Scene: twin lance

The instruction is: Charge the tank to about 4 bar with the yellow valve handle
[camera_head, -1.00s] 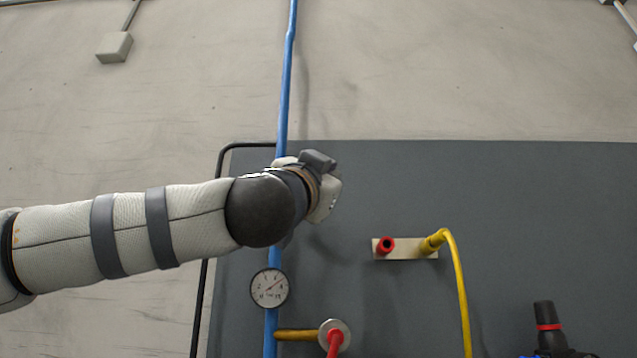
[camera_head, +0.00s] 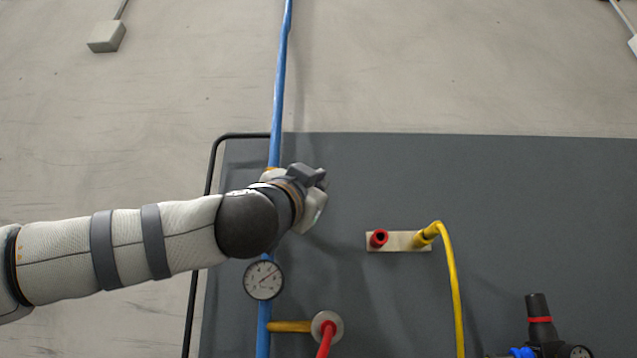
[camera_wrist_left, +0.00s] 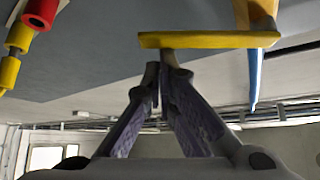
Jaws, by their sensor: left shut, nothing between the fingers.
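The yellow valve handle (camera_wrist_left: 205,40) is a flat bar lying across the top of the left wrist view, its right end by the blue pipe (camera_wrist_left: 256,75). My left gripper (camera_wrist_left: 158,68) is shut and empty, its fingertips close to the left part of the handle. I cannot tell whether they touch it. In the head view, my left gripper (camera_head: 308,177) is in front of the panel just right of the blue pipe (camera_head: 281,70), and my arm hides most of the valve. The round white gauge (camera_head: 263,280) is below my wrist; its numbers are too small to read.
A dark grey panel (camera_head: 520,190) carries a plate with a red socket (camera_head: 379,238) and a yellow hose (camera_head: 452,280). A red hose (camera_head: 326,340) joins a brass branch pipe (camera_head: 290,326) below. A black knob (camera_head: 539,310) is at lower right. The panel's upper right is clear.

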